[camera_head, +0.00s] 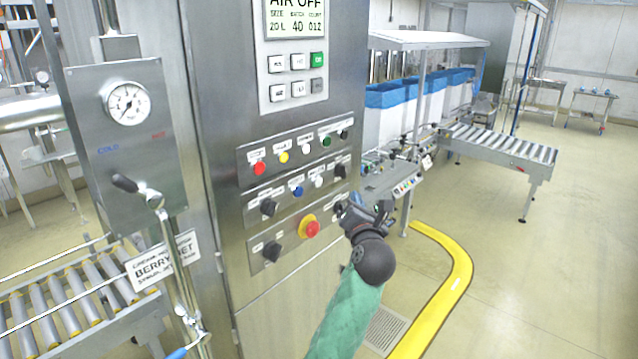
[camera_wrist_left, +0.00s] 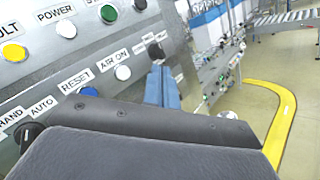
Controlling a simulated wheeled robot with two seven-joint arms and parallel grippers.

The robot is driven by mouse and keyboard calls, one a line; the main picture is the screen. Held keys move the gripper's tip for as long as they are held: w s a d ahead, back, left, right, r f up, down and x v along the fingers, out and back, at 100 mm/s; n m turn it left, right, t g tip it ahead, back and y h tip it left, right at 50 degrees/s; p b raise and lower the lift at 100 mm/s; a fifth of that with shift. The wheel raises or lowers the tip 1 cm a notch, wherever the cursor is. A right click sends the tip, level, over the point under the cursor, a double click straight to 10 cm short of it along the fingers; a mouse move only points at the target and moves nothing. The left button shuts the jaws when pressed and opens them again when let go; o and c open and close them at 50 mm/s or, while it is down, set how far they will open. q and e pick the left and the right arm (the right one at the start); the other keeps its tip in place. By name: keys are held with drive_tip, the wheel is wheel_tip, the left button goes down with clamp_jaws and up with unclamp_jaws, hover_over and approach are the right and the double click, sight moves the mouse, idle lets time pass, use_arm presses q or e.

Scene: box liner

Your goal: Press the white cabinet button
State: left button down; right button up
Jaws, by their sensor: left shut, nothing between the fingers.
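The steel cabinet (camera_head: 215,130) carries rows of controls. One white button (camera_head: 306,150) is in the upper row, labelled POWER in the left wrist view (camera_wrist_left: 66,28). Another white button (camera_head: 318,181) is in the middle row, labelled AIR ON in the left wrist view (camera_wrist_left: 122,72). My left gripper (camera_head: 344,208) is at the panel's right edge, lower than both white buttons and to their right. Its blue-grey fingers show shut and empty in the left wrist view (camera_wrist_left: 162,86), right of the AIR ON button and apart from it. My right gripper is not in view.
A blue button (camera_head: 297,191), black selectors and a red emergency stop (camera_head: 312,229) are close by on the panel. A gauge box (camera_head: 130,150) with a lever stands left. A roller conveyor (camera_head: 500,148) and yellow floor line (camera_head: 458,270) lie right, with open floor.

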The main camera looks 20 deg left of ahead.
sight(318, 182)
use_arm(q)
drive_tip(key=w+a, duration=0.3)
drive_tip(key=a, duration=0.5)
drive_tip(key=shift+a+p, duration=0.15)
drive_tip(key=shift+p, duration=0.2)
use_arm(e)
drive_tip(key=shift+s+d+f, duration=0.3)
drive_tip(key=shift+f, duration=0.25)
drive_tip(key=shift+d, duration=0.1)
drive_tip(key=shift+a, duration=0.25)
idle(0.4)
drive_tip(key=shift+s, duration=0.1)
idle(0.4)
use_arm(q)
drive_tip(key=shift+w, duration=0.1)
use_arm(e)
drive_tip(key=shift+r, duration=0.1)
use_arm(q)
drive_tip(key=shift+w+a+p, duration=0.1)
drive_tip(key=shift+a+p, duration=0.3)
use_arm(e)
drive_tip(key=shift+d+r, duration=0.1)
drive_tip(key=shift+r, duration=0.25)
